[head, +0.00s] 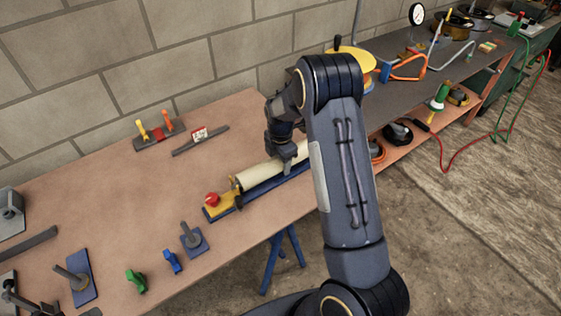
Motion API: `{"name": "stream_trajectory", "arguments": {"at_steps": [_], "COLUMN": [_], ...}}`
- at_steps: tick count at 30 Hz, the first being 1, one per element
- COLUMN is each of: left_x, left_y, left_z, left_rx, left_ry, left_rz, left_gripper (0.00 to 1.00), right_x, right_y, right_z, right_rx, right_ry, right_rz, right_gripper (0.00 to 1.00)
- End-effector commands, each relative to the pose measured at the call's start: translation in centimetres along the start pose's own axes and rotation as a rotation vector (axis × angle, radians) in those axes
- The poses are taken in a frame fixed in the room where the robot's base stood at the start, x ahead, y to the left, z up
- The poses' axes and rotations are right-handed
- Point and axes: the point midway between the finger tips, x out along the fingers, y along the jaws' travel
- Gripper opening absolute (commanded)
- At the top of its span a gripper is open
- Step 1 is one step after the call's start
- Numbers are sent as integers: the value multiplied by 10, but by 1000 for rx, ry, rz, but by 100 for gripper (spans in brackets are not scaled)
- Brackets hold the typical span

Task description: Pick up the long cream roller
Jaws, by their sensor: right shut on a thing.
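The long cream roller (260,174) lies along a blue base (268,186) near the front edge of the wooden bench. Its right end is hidden behind my right arm. My right gripper (287,157) points down over the roller and is shut on it. The fingertips are partly hidden, and I cannot tell whether the roller is clear of the base. A yellow plate with a red knob (212,199) is at the roller's left end. My left gripper is not in view.
The wooden bench (110,210) has free room left of the roller. Small blue and green pieces (136,281) stand near its front edge. A holder with yellow and orange handles (158,135) is at the back. A dark bench (430,85) with a gauge and hoses is at right.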

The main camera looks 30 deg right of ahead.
Motion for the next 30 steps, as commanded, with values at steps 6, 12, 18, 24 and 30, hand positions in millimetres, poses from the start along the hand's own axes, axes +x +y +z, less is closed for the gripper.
{"name": "stream_trajectory", "arguments": {"at_steps": [6,12,18,24,30], "left_x": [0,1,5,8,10], "left_y": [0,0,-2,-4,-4], "left_z": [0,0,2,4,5], "left_rx": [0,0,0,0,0], "left_ry": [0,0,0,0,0], "left_rz": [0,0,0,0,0], "left_gripper": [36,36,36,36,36], "right_x": [-2,-8,-39,-75,-96], "right_y": [1,2,2,2,0], "right_z": [0,0,0,0,-3], "right_rx": [0,0,0,-1,27], "right_ry": [0,0,0,0,0], "right_rz": [4,6,11,11,6], "right_gripper": [0,0,0,0,0]}}
